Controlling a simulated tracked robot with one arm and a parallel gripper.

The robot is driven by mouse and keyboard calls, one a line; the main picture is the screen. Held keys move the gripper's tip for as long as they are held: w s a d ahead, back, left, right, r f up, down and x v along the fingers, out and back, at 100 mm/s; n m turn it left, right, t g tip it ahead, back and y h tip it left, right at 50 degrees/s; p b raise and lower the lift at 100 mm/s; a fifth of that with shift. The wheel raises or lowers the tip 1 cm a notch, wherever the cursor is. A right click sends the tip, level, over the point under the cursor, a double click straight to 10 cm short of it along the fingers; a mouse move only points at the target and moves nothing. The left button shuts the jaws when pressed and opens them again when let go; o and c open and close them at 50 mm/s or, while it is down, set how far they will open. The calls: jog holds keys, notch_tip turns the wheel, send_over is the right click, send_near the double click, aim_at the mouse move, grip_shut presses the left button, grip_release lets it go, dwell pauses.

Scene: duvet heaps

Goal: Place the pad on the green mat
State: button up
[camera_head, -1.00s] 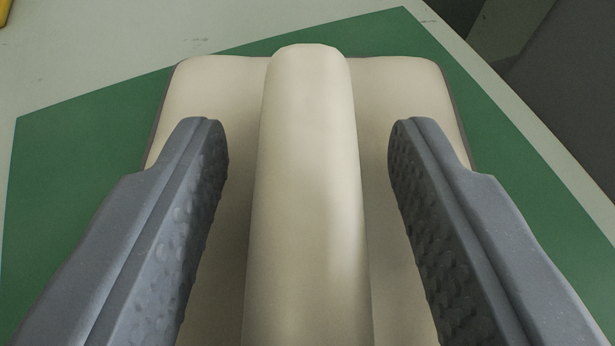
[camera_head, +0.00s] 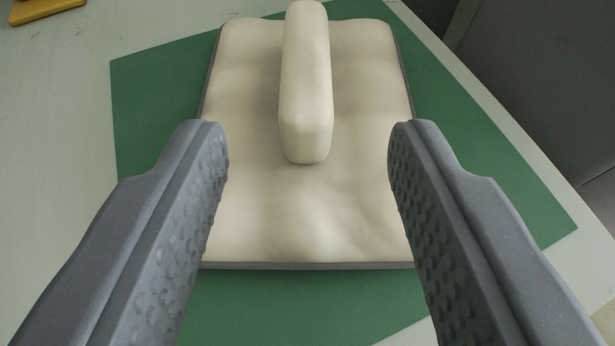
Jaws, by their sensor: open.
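The cream pad (camera_head: 255,190) lies flat on the green mat (camera_head: 155,105), with mat showing on its left, right and near sides. It has a dark grey edge and a raised cream bar (camera_head: 306,95) along its upper middle. My gripper (camera_head: 308,135) is open and empty. Its two grey, dimpled fingers stand apart in front of the pad, and the bar's near end shows between their tips. The fingers hide parts of the mat and of the pad's near corners.
A pale table top (camera_head: 55,130) surrounds the mat. A yellow object (camera_head: 45,10) is at the top left. A dark grey surface (camera_head: 545,80) stands beyond the table's right edge.

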jog(key=shift+v, duration=1.15)
notch_tip(320, 180, up, 29)
jog(key=a+t+y, duration=0.1)
jog(key=a, duration=0.1)
jog(key=s+d+r, duration=0.1)
jog(key=s+r, duration=0.6)
jog(key=r, duration=0.3)
jog(key=s+d+r+n+t, duration=0.1)
jog(key=s+r, duration=0.5)
jog(key=r, duration=0.4)
jog(key=shift+s+d+r, duration=0.2)
jog(key=shift+s, duration=0.2)
jog(key=shift+r+p, duration=0.65)
jog(key=shift+p, duration=0.15)
